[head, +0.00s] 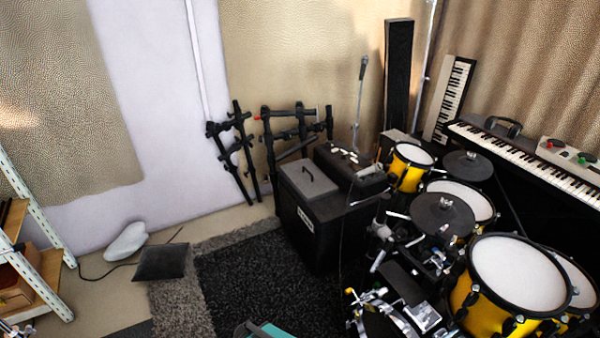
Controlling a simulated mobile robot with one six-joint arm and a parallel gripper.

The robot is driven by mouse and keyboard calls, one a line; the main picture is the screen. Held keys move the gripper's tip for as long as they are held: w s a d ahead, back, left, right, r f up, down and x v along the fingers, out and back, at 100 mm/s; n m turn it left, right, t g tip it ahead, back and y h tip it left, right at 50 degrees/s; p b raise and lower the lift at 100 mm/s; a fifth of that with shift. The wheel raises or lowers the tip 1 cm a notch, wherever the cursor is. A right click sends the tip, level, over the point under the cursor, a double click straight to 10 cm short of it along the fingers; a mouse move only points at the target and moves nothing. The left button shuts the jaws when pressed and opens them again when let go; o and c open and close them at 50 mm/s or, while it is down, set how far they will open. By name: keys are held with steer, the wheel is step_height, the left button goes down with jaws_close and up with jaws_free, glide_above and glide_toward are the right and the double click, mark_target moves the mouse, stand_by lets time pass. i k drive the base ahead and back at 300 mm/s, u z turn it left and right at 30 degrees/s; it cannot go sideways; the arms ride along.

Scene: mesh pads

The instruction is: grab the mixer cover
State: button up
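A flat grey cover with a handle on top (308,179), which looks like the mixer cover, lies on a black speaker cabinet (306,236) near the middle of the head view. A black mixer-like box (350,172) with small light parts on its top sits just behind it to the right. The cover looks uncovered from above, with nothing resting on it. My gripper is not in view.
Yellow drums (520,275) with cymbals (442,215) crowd the right. Folded black stands (235,150) lean at the wall. A microphone stand (358,110) rises behind the mixer. A dark rug (250,265) leaves free floor before the cabinet. A black cushion (161,262) lies left.

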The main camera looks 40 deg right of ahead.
mark_target(312, 185)
steer(key=z, duration=0.05)
steer(key=i, duration=1.1)
steer(key=z, duration=0.15)
